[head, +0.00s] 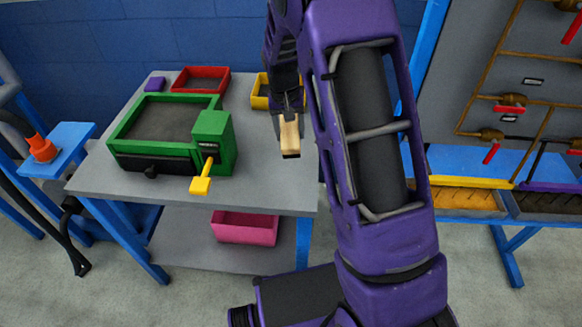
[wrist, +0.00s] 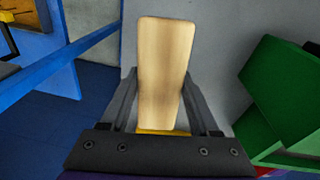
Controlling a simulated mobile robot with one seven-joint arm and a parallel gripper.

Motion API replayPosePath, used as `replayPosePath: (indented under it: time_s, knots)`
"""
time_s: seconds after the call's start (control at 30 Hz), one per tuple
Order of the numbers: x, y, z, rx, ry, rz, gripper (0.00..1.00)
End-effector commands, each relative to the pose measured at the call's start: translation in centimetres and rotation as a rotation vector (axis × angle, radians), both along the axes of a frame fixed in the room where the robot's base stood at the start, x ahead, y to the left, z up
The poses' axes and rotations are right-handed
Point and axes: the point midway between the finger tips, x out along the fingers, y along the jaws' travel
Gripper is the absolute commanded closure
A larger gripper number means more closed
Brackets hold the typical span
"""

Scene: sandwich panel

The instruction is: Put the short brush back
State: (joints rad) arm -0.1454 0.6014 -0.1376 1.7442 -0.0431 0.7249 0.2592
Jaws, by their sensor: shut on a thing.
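The short brush, a tan wooden block (head: 290,131) with a dark underside, is in my gripper (head: 291,117) above the right part of the grey table. In the wrist view the brush (wrist: 165,65) stands between the two dark fingers of my gripper (wrist: 160,95), which is shut on it. Its bristles are hidden in the wrist view. A yellow tray (head: 260,92) sits on the table behind the gripper and is partly hidden by my arm. A red tray (head: 204,73) stands at the back of the table.
A green box-like machine (head: 220,128) with a yellow handle (head: 201,186) fills the left of the grey table (head: 270,190). A pink bin (head: 245,228) is on the lower shelf. A panel with pipes and red valves (head: 508,110) stands at right.

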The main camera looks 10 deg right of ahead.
Motion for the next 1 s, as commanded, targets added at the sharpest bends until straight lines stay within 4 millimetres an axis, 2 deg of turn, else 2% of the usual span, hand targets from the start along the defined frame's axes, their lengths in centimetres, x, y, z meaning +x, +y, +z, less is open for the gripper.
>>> replayPosePath:
  time_s: [0.17,0.27,0.4,0.5,0.67,0.9,1.0]
  knots:
    - [-2.2,0.2,1.1,0.091,0.066,-0.106,0.90]
    - [-2.8,0.3,-0.1,0.107,0.079,-0.124,0.90]
    - [-2.8,0.3,-2.9,0.107,0.080,-0.124,0.90]
    - [-2.7,0.3,-4.2,0.107,0.077,-0.123,0.90]
    - [-2.7,0.3,-5.3,0.106,0.075,-0.122,0.90]
    - [-2.7,0.3,-8.5,0.106,0.075,-0.122,0.90]
    - [-2.6,0.3,-8.6,0.106,0.073,-0.122,0.90]
